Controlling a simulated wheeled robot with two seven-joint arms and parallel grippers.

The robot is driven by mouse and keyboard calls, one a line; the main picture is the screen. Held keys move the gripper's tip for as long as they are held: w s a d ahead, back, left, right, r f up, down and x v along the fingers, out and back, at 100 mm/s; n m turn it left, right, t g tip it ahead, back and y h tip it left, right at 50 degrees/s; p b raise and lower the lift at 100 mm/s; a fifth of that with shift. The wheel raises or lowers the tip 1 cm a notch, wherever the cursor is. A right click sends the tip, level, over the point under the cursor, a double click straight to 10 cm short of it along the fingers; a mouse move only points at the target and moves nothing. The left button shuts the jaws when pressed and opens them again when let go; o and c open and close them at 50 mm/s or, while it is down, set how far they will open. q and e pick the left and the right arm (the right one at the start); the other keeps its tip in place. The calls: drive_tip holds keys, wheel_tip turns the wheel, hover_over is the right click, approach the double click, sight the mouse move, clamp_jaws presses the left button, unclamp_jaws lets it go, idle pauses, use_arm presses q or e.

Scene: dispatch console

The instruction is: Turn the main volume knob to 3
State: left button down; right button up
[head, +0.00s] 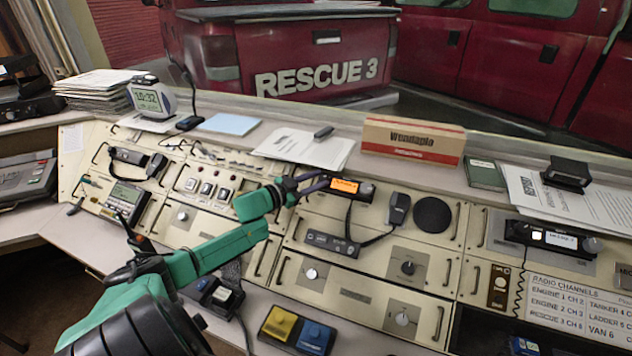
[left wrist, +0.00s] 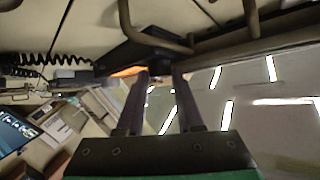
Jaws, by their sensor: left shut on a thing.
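My left gripper (head: 322,182) reaches in from the left over the console. Its fingertips are at the left end of a dark radio with a lit orange display (head: 345,186). In the left wrist view my left gripper (left wrist: 164,78) has its two dark fingers close to that radio (left wrist: 140,55). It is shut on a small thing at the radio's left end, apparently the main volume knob. The fingers hide the knob, so I cannot read its pointer or setting. My right gripper is in neither view.
Other console knobs are a black one (head: 408,267) and light ones (head: 312,273) and (head: 402,318). A corded microphone (head: 398,208) hangs right of the radio. A cardboard box (head: 412,140) and papers (head: 305,148) lie on the ledge behind. Metal handles stick up from the panels.

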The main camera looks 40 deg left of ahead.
use_arm(q)
drive_tip(key=c, duration=0.7)
unclamp_jaws()
drive_tip(key=shift+o, duration=0.8)
drive_tip(key=shift+w, duration=0.15)
drive_tip(key=p+v, duration=0.1)
drive_tip(key=v, duration=1.3)
drive_tip(key=shift+s, duration=0.25)
drive_tip(key=shift+a+f, duration=0.1)
drive_tip(key=shift+a, duration=0.05)
